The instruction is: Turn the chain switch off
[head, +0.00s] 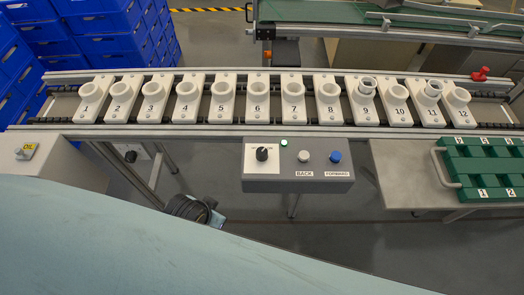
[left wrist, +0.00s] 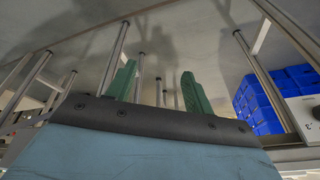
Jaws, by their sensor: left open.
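In the head view a grey control box (head: 296,185) sits at the front of the conveyor. A black rotary knob (head: 262,154) stands on its white plate; the plate's lettering is too small to read. Beside it are a green lamp (head: 284,143), a pale BACK button (head: 304,156) and a blue FORWARD button (head: 335,157). My right gripper is not in view.
The conveyor carries numbered white sockets (head: 257,95); sockets 9 and 11 hold something. A green tray (head: 487,168) stands on the right-hand table (head: 405,180). A box marked OIL (head: 60,168) is at left. Blue crates (left wrist: 262,107) and metal legs (left wrist: 118,45) surround my left gripper's view.

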